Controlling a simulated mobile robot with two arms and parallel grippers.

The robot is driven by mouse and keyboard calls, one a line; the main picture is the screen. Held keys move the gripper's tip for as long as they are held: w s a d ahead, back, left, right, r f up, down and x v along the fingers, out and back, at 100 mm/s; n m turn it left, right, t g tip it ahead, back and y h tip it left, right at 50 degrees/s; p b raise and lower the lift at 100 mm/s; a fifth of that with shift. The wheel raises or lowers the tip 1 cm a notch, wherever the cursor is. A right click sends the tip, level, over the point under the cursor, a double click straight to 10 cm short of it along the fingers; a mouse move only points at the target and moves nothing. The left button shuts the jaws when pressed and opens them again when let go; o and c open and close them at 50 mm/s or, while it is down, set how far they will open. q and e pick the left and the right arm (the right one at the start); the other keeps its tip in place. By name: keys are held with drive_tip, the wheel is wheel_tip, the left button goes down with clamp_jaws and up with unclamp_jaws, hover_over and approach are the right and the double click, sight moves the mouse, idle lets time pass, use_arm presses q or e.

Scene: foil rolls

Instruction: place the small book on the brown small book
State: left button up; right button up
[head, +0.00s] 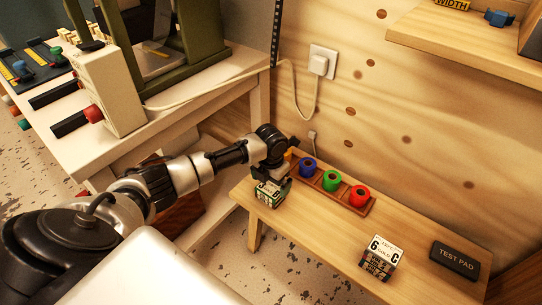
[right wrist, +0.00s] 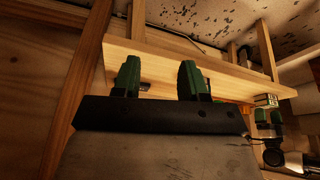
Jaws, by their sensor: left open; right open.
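A small block-like book (head: 268,195) with a dark green and white lettered cover sits at the left end of the wooden bench. My left gripper (head: 273,176) is open right above it, its fingers at the book's top; I cannot tell whether they touch it. Further right on the bench, a small stack with a white lettered top (head: 385,248) has dark brownish lettered sides (head: 376,267); which of its parts is the brown small book is unclear. In the right wrist view, my right gripper (right wrist: 158,72) is open and empty, with green fingers. The left-end book also shows there (right wrist: 266,100).
A dark test pad (head: 455,260) is at the right end. The bench (head: 320,235) between book and stack is clear.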

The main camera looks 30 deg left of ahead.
sight(271, 188)
use_arm(q)
wheel_tip(271, 188, up, 4)
drive_tip(key=p, duration=0.3)
drive_tip(key=shift+r+p, duration=0.9)
drive_tip(key=shift+p, duration=0.25)
drive_tip(key=s+d+r+n+t+h+p, duration=0.1)
drive_tip(key=s+d+n+t+h+p, duration=0.15)
drive_tip(key=d+n, duration=0.55)
drive_tip(key=s+d+r+n+t+h+p, duration=0.1)
drive_tip(key=s+d+n+t, duration=0.25)
drive_tip(key=d+n, duration=0.45)
drive_tip(key=s+a+f+n+g+y, duration=0.1)
drive_tip(key=s+a+f+n+g, duration=0.1)
drive_tip(key=s+f+n, duration=0.7)
drive_tip(key=s+a+f+n+g+y, duration=0.2)
drive_tip(key=s+f+n, duration=0.7)
drive_tip(key=s+f, duration=0.6)
drive_tip(key=shift+s+a+n, duration=0.25)
drive_tip(key=shift+s+n, duration=0.1)
drive_tip(key=shift+n, duration=0.05)
use_arm(e)
drive_tip(key=s+f+g, duration=0.1)
drive_tip(key=s+f, duration=0.1)
drive_tip(key=f, duration=0.8)
drive_tip(key=s+f+g, duration=0.1)
drive_tip(key=s+f, duration=0.1)
drive_tip(key=f, duration=0.9)
drive_tip(key=shift+d+f, duration=0.25)
drive_tip(key=shift+d, duration=0.05)
